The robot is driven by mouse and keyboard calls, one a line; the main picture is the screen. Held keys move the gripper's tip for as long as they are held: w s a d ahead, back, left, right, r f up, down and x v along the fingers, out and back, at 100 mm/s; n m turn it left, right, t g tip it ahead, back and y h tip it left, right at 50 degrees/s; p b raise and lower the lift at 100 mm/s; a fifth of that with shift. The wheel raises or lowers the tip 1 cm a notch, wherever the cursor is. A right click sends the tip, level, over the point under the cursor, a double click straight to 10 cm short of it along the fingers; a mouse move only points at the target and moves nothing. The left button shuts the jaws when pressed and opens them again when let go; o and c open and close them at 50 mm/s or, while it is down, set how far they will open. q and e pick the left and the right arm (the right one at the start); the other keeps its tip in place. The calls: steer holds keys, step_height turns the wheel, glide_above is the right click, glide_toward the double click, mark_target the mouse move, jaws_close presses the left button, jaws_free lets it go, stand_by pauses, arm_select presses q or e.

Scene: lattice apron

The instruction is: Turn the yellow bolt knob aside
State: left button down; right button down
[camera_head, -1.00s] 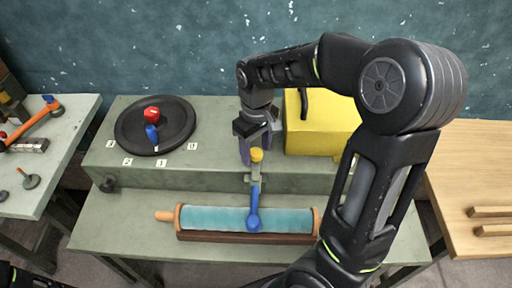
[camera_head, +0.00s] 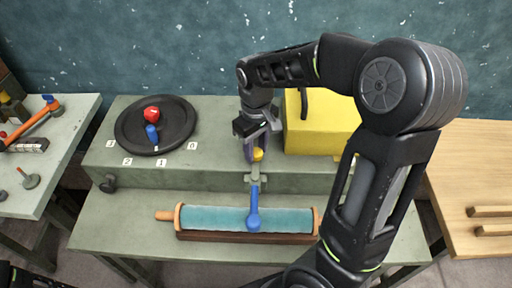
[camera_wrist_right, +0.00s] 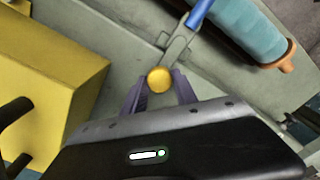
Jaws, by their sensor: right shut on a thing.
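The yellow bolt knob (camera_head: 257,154) sits at the top of a grey bolt bracket on the front edge of the green bench step. A blue-handled lever (camera_head: 254,205) runs down from the bracket over the teal roller. My right gripper (camera_head: 254,150) comes down from above, its purple fingers on either side of the knob. In the right wrist view the knob (camera_wrist_right: 159,79) lies between the two fingertips, and the gripper is shut on it. My left gripper is not in view.
A teal roller (camera_head: 205,218) with wooden ends lies in front of the bracket. A yellow box (camera_head: 315,130) stands close on the right. A black dial plate (camera_head: 180,137) with red and blue knobs is on the left, clear of the arm.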

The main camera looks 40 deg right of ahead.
steer(key=shift+m, duration=0.4)
steer(key=m, duration=0.7)
steer(key=shift+m, duration=0.3)
steer(key=m, duration=0.4)
steer(key=shift+m, duration=0.3)
steer(key=shift+m+b, duration=0.3)
steer(key=shift+m, duration=2)
steer(key=c, duration=1)
jaws_free()
steer(key=shift+o, duration=0.2)
